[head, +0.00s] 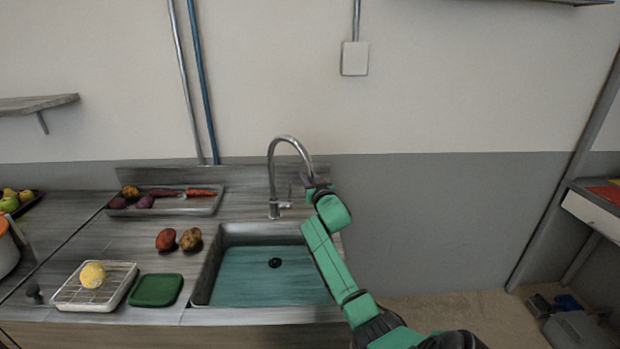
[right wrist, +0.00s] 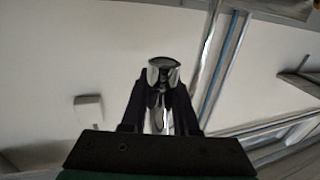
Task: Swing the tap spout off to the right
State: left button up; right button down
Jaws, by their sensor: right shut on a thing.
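The chrome tap (head: 274,180) stands behind the sink, and its arched spout (head: 290,139) reaches to the right in the head view. My right gripper (head: 312,183) is at the spout's outer end, shut on it. In the right wrist view the spout (right wrist: 163,74) sits between the two dark fingers of the right gripper (right wrist: 160,95). My green right arm covers the right edge of the sink. My left gripper is not in view.
The sink basin (head: 236,275) below is clear apart from its drain. The wall is close behind the tap.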

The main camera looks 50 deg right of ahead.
jog(key=shift+w+a+r, duration=0.1)
jog(key=shift+a, duration=0.05)
dwell(0.7)
jog(key=c, duration=0.9)
grip_release()
jog(key=shift+o, duration=1.1)
jog(key=shift+w, duration=0.2)
jog(key=b+v, duration=0.3)
jog(key=v, duration=1.1)
jog(key=shift+a, duration=0.2)
jog(key=shift+s, duration=0.1)
jog(key=shift+c, duration=0.3)
